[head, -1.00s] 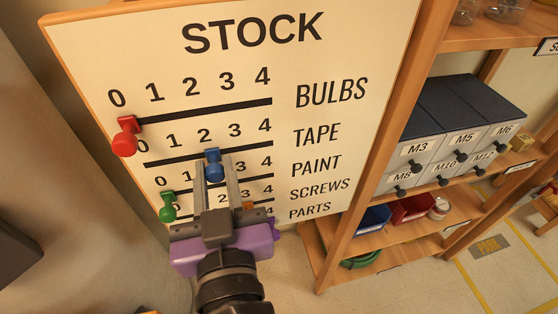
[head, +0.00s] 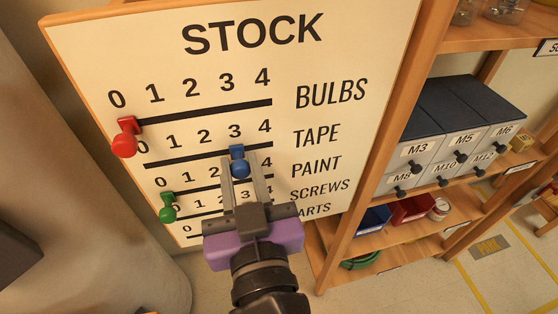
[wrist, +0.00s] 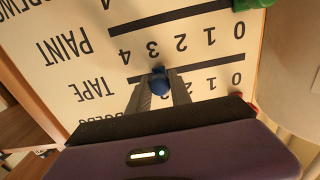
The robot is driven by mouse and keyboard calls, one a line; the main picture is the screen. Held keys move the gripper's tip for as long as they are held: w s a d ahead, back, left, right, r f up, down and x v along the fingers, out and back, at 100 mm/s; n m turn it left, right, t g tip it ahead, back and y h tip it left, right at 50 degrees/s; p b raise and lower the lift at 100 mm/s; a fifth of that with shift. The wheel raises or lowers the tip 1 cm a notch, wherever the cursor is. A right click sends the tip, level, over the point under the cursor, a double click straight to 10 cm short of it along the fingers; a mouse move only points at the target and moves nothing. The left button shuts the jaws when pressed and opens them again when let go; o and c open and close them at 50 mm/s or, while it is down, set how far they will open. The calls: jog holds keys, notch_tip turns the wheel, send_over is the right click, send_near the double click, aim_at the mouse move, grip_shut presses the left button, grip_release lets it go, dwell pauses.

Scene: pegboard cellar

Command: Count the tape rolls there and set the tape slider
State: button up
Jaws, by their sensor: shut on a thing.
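The STOCK board (head: 375,40) fills the upper left of the head view, with rows labelled BULBS, TAPE, PAINT, SCREWS and PARTS. The blue tape slider (head: 239,168) is on the TAPE row's black track, below the number 3. My gripper (head: 240,178) is shut on its knob; the knob also shows between the fingers in the wrist view (wrist: 159,82). The red slider (head: 125,140) is at 0 on the BULBS row. The green slider (head: 168,208) is at 0 on the PAINT row. I cannot make out tape rolls for certain.
A wooden shelf (head: 350,160) stands right of the board with grey drawers (head: 420,150) marked M3 to M12. Below are a blue bin (head: 374,219), a red bin (head: 411,209), a small pale round thing (head: 438,209) and a green curved thing (head: 360,262).

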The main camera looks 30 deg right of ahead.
jog(key=shift+s+d+r+p, duration=0.1)
jog(key=shift+s+d+p, duration=0.15)
jog(key=shift+d+p, duration=0.4)
jog(key=shift+s+d+f+p, duration=0.1)
jog(key=shift+s+d+p, duration=0.1)
jog(key=shift+d+p, duration=0.45)
jog(key=shift+s+d+r+p, duration=0.1)
jog(key=shift+s+d+p, duration=0.15)
jog(key=shift+d+p, duration=0.4)
jog(key=o, duration=1.8)
jog(key=shift+s+a, duration=0.1)
jog(key=shift+s, duration=0.15)
jog(key=p, duration=0.3)
send_near(263, 145)
jog(key=shift+v, duration=2.05)
